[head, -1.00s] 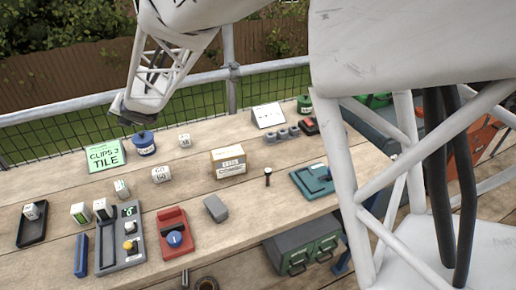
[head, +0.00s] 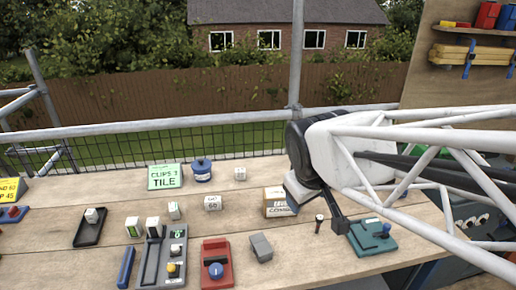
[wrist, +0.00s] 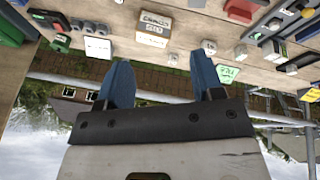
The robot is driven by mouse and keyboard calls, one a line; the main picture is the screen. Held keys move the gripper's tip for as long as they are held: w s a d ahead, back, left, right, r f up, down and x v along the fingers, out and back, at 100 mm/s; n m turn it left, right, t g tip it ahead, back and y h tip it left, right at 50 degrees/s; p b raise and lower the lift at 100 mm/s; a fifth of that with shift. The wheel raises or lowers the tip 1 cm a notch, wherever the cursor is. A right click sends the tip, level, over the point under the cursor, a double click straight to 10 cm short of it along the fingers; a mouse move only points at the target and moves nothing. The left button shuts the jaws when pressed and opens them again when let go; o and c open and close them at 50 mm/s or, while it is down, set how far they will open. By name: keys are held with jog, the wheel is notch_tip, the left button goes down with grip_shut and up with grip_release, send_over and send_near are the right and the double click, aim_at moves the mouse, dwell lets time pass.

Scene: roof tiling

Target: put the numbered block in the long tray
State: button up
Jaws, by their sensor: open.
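A white block with dark printed characters (head: 212,203) stands upright on the bench left of the cardboard box. A small pale cube with faint marks (head: 240,173) stands further back. A narrow dark tray (head: 78,241) at the left holds a white-and-grey block (head: 92,215).
A green sign (head: 165,176) and blue tin (head: 202,172) stand at the back.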

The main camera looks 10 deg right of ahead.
jog(key=s+f+m+g+y, duration=0.1)
jog(key=s+m, duration=0.3)
jog(key=s, duration=0.4)
jog(key=shift+s+f+g, duration=0.25)
jog(key=shift+s+g, duration=0.05)
jog(key=shift+g, duration=0.1)
